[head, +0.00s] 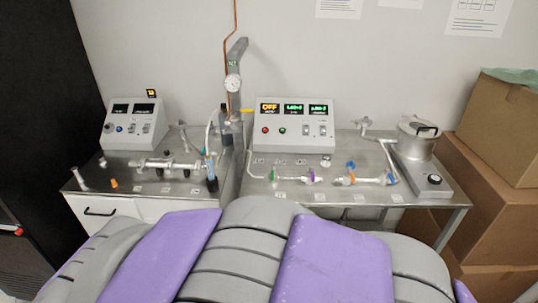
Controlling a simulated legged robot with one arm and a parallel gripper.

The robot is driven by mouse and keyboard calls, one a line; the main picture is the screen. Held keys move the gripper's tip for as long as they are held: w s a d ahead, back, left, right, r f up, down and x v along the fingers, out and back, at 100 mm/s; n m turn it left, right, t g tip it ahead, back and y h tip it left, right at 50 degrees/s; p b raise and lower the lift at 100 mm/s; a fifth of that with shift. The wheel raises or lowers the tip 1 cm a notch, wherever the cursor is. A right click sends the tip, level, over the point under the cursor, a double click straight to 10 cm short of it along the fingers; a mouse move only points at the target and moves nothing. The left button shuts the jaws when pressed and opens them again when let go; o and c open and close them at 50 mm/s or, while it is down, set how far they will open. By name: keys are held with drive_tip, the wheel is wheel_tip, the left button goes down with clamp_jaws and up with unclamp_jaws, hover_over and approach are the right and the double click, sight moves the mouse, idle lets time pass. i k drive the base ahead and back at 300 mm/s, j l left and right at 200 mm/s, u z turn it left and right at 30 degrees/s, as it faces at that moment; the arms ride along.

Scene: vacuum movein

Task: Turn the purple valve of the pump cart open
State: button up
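The pump cart is a steel-topped table (340,198) against the wall, with a line of small metal fittings along its front. The purple valve (311,175) is a small purple part on that line, right of the middle of the picture. It is too small to tell which way its handle points or whether it is open. My gripper is not in view, and nothing is seen touching the valve.
A green part (273,174) lies left of the valve, and an orange-and-blue fitting (350,170) lies right. A control box (292,125) stands behind. Cardboard boxes (492,190) stand at right, a black cabinet (45,110) at left. My purple-and-grey body fills the foreground.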

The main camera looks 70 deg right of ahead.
sight(311, 167)
drive_tip(key=z, duration=2.55)
